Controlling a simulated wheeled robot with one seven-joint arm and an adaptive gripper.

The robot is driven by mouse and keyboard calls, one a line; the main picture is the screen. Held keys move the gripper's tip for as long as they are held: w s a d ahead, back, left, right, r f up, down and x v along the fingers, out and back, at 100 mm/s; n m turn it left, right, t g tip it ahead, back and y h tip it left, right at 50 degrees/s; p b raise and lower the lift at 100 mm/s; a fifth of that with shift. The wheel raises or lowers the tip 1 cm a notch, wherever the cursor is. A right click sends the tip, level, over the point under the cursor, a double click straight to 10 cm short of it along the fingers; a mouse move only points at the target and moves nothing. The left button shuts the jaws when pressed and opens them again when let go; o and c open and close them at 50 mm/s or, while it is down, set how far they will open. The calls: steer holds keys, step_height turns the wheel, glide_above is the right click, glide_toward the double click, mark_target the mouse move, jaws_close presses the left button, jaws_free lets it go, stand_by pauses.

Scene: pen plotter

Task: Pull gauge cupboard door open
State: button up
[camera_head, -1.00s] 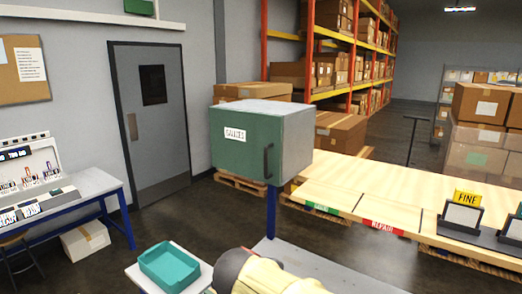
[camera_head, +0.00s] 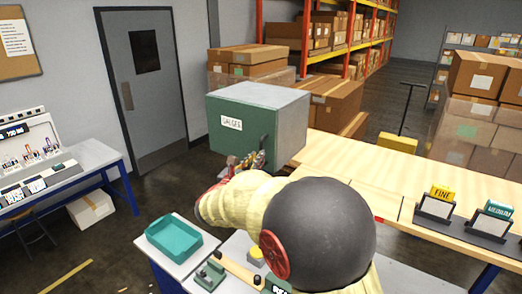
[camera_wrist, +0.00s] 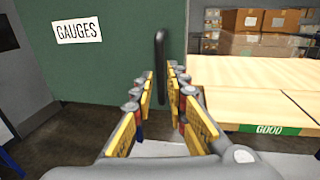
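The gauge cupboard (camera_head: 228,107) is a grey box with a green door and a white "GAUGES" label. Its door looks shut in the head view. In the wrist view the green door (camera_wrist: 115,75) fills the upper left, with a dark vertical handle (camera_wrist: 160,55) near its right edge. My gripper (camera_wrist: 162,78) is open, its two yellow-padded fingers apart, pointing at the handle's lower part. The handle shows in line with the gap between the fingers; I cannot tell whether it is between them.
A light wooden bench (camera_head: 345,160) stands right of the cupboard, with "FINE" (camera_head: 440,200) and second sign stands. A teal tray (camera_head: 180,240) sits on a small table at the front. A blue-legged desk (camera_head: 85,165) stands left. Floor is open before the grey room door.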

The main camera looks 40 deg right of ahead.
steer(key=shift+p+x, duration=0.35)
steer(key=shift+x, duration=2)
steer(key=c, duration=0.4)
